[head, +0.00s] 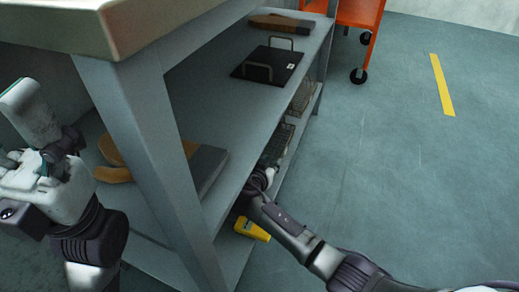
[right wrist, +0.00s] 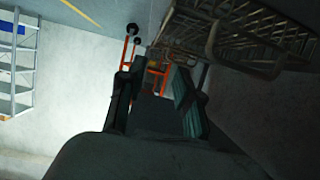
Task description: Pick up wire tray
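A grey wire tray (head: 304,96) sits on the lower shelf of the workbench, partly hidden by the shelf above. Nearer along the same shelf is another dark wire mesh piece (head: 280,143), partly covered by the shelf edge. In the right wrist view wire mesh with a bent handle (right wrist: 235,38) fills the upper right, beside and apart from the fingers. My right gripper (head: 268,172) reaches in at the lower shelf. In the right wrist view its fingers (right wrist: 157,103) stand apart with nothing between them.
The middle shelf (head: 222,105) above my right gripper holds a black tray (head: 268,66) with two handles and brown items. A bench leg (head: 160,150) stands in front. A yellow device (head: 252,229) lies low near my right arm. An orange cart (head: 360,15) stands behind. The floor to the right is clear.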

